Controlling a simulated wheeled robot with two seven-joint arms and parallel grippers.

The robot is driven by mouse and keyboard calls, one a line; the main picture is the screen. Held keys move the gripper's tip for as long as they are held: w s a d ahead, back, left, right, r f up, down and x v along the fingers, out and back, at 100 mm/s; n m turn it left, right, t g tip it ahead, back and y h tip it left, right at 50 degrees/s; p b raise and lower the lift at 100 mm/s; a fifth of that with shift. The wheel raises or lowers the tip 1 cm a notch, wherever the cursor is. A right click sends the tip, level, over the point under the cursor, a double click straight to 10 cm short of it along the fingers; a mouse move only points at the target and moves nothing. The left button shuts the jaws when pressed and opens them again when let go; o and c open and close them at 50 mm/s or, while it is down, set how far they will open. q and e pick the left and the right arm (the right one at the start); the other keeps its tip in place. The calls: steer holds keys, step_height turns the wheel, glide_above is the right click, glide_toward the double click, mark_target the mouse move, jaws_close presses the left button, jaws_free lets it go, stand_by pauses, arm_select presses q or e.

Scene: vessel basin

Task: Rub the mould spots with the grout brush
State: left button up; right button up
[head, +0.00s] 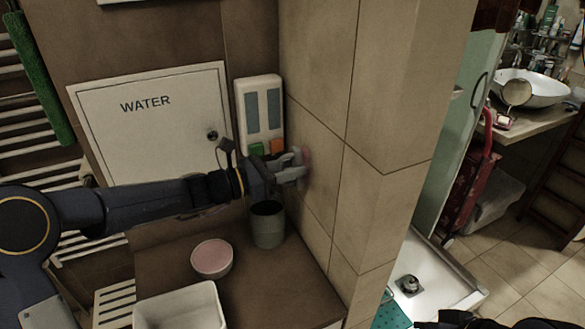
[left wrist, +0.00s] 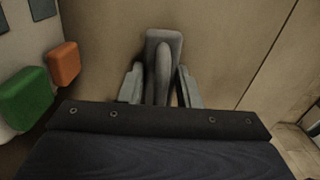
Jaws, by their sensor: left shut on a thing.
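My left gripper (head: 291,166) reaches in from the left, up at the beige tiled wall (head: 321,120). In the left wrist view it (left wrist: 160,86) is shut on a grey tool with a rounded handle and a flat block end, which I take to be the grout brush (left wrist: 164,45). The brush end is at the wall or very close to it; I cannot tell if it touches. A faint pinkish, dark patch (head: 307,163) shows on the wall beside the fingertips, partly hidden. No other mould spots stand out.
A dispenser (head: 262,92) with green and orange tabs hangs left of the gripper. Below, a grey cup (head: 267,227), a pink-topped round dish (head: 212,258) and a white bin (head: 181,308) stand on a brown counter (head: 270,290). The wall corner juts out to the right.

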arm_select(q)
steer(key=shift+v, duration=3)
steer(key=shift+a, duration=0.1)
steer(key=shift+p+v, duration=0.4)
steer(key=shift+v, duration=1)
